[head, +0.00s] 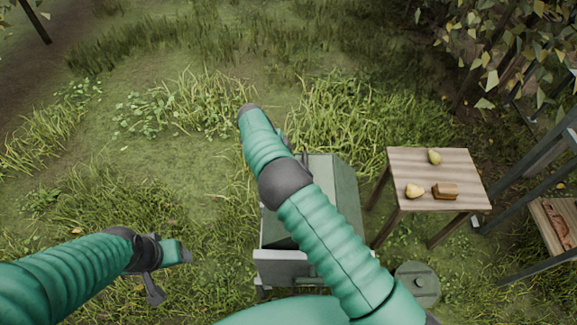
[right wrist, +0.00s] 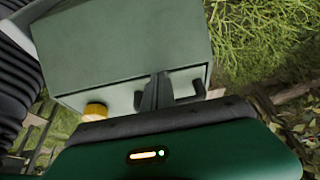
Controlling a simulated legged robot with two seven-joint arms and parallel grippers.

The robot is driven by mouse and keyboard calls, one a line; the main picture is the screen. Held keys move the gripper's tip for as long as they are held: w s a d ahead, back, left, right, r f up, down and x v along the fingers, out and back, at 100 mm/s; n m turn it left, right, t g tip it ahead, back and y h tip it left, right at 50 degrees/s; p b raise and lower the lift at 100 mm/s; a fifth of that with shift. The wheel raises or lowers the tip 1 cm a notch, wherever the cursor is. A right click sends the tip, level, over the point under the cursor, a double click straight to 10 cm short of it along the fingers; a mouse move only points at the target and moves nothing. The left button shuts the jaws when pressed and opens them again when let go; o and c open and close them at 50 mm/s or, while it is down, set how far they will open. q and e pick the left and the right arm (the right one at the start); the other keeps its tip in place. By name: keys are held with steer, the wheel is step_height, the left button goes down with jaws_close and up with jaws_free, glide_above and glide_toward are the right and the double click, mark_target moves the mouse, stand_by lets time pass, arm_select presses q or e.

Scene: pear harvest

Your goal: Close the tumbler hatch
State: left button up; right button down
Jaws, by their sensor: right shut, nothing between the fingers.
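The tumbler (head: 338,178) is a grey-green box in the middle of the head view, partly hidden behind my right arm. In the right wrist view the box (right wrist: 125,45) fills the upper middle. Whether the hatch is open is unclear. My left gripper (head: 153,290) is low over the grass, left of the tumbler; its jaws are unclear.
A round green lid-like object (head: 417,284) sits below the table. A dark frame stands at the right edge. Grass on the left is open.

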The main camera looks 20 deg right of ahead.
steer(key=shift+a, duration=0.15)
steer(key=v, duration=1.2)
steer(key=shift+a+f, duration=0.1)
steer(key=shift+f, duration=0.05)
